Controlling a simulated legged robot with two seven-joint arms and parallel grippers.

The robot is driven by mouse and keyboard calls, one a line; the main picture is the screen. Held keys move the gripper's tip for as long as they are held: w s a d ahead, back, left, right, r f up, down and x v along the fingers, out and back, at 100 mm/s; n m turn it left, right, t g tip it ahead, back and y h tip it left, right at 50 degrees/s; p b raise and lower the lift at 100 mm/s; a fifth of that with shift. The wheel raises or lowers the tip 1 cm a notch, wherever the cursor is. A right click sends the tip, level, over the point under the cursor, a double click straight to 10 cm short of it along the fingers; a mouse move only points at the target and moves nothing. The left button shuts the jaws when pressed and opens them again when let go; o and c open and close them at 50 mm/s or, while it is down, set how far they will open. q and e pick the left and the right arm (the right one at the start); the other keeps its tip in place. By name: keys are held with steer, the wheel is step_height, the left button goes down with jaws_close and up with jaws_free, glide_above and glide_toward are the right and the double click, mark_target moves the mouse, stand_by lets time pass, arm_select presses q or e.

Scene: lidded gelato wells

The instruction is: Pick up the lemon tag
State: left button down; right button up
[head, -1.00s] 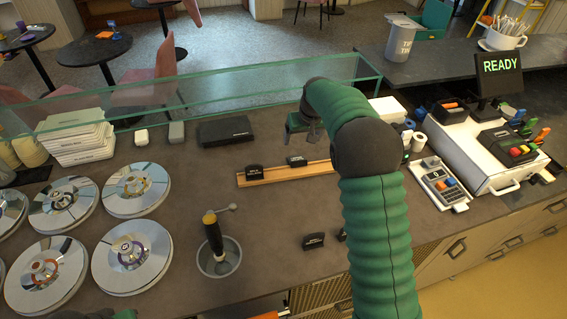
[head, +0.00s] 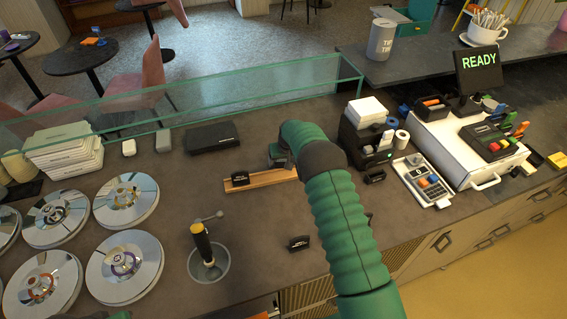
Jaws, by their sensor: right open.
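Several small black tags with pale lettering too small to read are in the head view, so I cannot tell which is the lemon tag. One black tag (head: 239,175) stands on the left part of a wooden rail (head: 262,179). Another tag (head: 299,243) stands on the counter in front of the rail, and one more tag (head: 375,177) is right of my right arm. My right gripper (head: 279,161) is open, at the right part of the rail; the arm and gripper hide what is right there. My left gripper is out of view.
Round lidded wells (head: 126,201) fill the left. A black flat case (head: 212,137) and a glass screen (head: 230,90) lie behind. The till (head: 465,145) is at the right.

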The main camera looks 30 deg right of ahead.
steer(key=shift+s+d+f, duration=0.1)
steer(key=shift+d+f, duration=0.05)
steer(key=shift+d, duration=0.05)
steer(key=c, duration=0.5)
steer(key=shift+w+a, duration=0.25)
steer(key=shift+a, duration=0.45)
steer(key=c, duration=0.9)
